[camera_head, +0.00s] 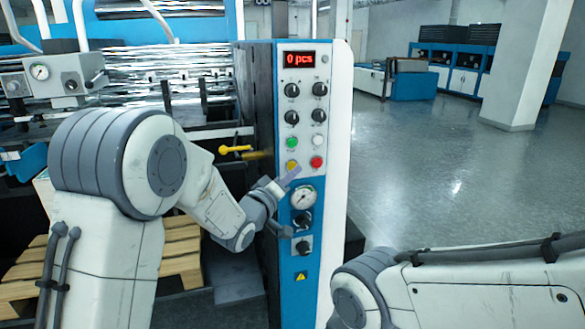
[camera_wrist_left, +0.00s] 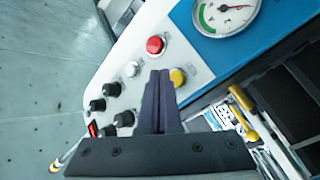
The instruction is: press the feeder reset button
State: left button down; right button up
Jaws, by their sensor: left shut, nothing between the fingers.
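The control panel (camera_head: 334,130) stands upright in the head view, with a red "0 pcs" display. It carries a yellow button (camera_head: 291,165), a red button (camera_head: 316,162), a green button (camera_head: 292,142) and a white button (camera_head: 317,141). The labels are too small to read, so I cannot tell which one is the feeder reset. My left gripper (camera_head: 292,174) is shut and empty, its tips just at the yellow button. In the left wrist view the shut fingertips (camera_wrist_left: 160,73) lie beside the yellow button (camera_wrist_left: 178,77), below the red button (camera_wrist_left: 156,45); contact is unclear.
Black knobs (camera_head: 320,89) sit above the buttons, and a pressure gauge (camera_head: 303,197) sits below them. A yellow-handled lever (camera_head: 235,149) sticks out left of the panel. A wooden pallet (camera_head: 180,245) lies behind my left arm. The floor (camera_head: 430,150) right of the panel is clear.

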pick_arm(q)
jog(key=s, duration=0.1)
jog(key=s+d+b, duration=0.1)
jog(key=s, duration=0.2)
jog(key=shift+s+d, duration=0.25)
dwell(0.3)
jog(key=s+f+m+g+y, duration=0.35)
jog(key=s+f+g, duration=0.3)
jog(key=s, duration=0.55)
jog(key=s+f+m+g+y, duration=0.2)
jog(key=s+f+m+g, duration=0.4)
jog(key=s, duration=0.7)
jog(key=s+a+f+m+g+y, duration=0.1)
jog(key=s+a+g, duration=0.3)
jog(key=s, duration=0.8)
jog(key=shift+s+a+f+m+y, duration=0.15)
jog(key=shift+s+f+m+y, duration=0.15)
jog(key=shift+m+y, duration=0.3)
jog(key=shift+w, duration=0.1)
